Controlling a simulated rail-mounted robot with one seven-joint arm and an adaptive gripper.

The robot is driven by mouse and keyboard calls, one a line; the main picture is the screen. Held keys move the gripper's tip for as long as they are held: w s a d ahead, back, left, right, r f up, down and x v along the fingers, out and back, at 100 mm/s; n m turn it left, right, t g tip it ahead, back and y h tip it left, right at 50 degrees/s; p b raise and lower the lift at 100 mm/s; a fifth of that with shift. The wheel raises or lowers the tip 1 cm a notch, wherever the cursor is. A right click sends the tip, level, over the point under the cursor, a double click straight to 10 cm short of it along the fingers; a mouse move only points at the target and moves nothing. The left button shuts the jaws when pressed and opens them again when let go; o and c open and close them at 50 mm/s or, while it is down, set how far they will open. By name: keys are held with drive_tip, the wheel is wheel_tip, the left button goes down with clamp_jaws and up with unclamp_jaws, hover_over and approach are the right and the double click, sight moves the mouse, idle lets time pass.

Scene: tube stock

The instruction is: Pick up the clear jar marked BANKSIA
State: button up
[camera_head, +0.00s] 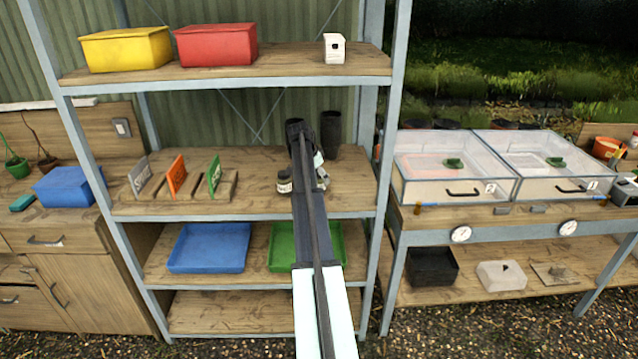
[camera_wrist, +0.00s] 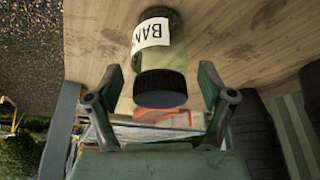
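The clear jar (camera_wrist: 176,58) has a dark lid (camera_wrist: 160,89) and a white label reading "BAN", the rest turned out of sight. In the wrist view it stands on a wooden shelf board, its lid towards my gripper. My gripper (camera_wrist: 160,76) is open, with one finger on each side of the lid in the picture; I see no contact. In the head view a small dark-lidded jar with a pale label (camera_head: 284,182) stands on the middle shelf, left of my arm. I cannot tell whether it is the same jar.
Black pots (camera_head: 331,132) stand behind my arm on the middle shelf (camera_head: 240,203). Sign holders with a grey, an orange and a green card (camera_head: 214,175) are to the left. The upper shelf (camera_head: 280,70) overhangs. Blue (camera_head: 208,248) and green (camera_head: 283,242) trays lie below.

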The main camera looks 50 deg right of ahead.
drive_tip(key=c, duration=1)
